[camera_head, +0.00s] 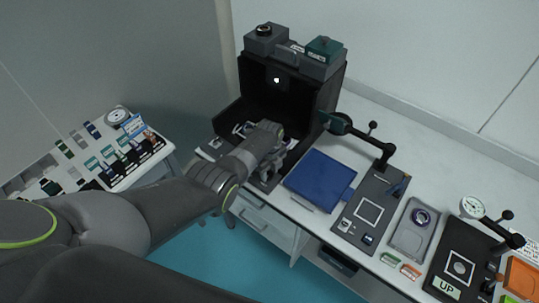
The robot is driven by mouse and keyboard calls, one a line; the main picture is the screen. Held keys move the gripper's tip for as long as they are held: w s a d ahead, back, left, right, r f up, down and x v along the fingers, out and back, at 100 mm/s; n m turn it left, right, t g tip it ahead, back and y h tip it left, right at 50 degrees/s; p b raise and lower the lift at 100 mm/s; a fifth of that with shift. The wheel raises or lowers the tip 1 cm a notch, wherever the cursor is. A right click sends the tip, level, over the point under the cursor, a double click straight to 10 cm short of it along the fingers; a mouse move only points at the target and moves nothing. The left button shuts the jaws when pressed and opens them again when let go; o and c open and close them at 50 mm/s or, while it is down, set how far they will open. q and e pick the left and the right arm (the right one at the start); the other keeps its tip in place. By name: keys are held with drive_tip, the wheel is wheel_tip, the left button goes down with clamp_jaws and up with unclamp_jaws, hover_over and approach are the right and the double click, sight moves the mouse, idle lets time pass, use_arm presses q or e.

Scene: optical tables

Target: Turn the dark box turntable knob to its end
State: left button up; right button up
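The dark box (327,99) stands open-fronted at the back of the table, with a small bright spot (277,80) on its inner back wall. My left arm reaches in from the left, and my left gripper (268,172) is at the front of the box, pointing down. My wrist and gripper cover the middle of the box's floor and front, so the turntable knob cannot be made out. I cannot tell whether the fingers are open, shut or touching anything. My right gripper is out of view.
Grey and green units (323,50) sit on top of the box. A blue pad (320,180) lies to its right, beside a black-armed stand (372,205). Farther right are a grey tray (412,229) and a dial gauge (472,207). A side table (40,172) with small parts stands at left.

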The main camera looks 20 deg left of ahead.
use_arm(q)
wheel_tip(320, 180, up, 8)
drive_tip(key=shift+f+p, duration=0.25)
drive_tip(key=shift+p, duration=0.55)
wheel_tip(320, 180, up, 9)
drive_tip(key=b, duration=0.1)
hover_over(269, 174)
drive_tip(key=shift+r, duration=0.2)
drive_tip(key=shift+f, duration=0.1)
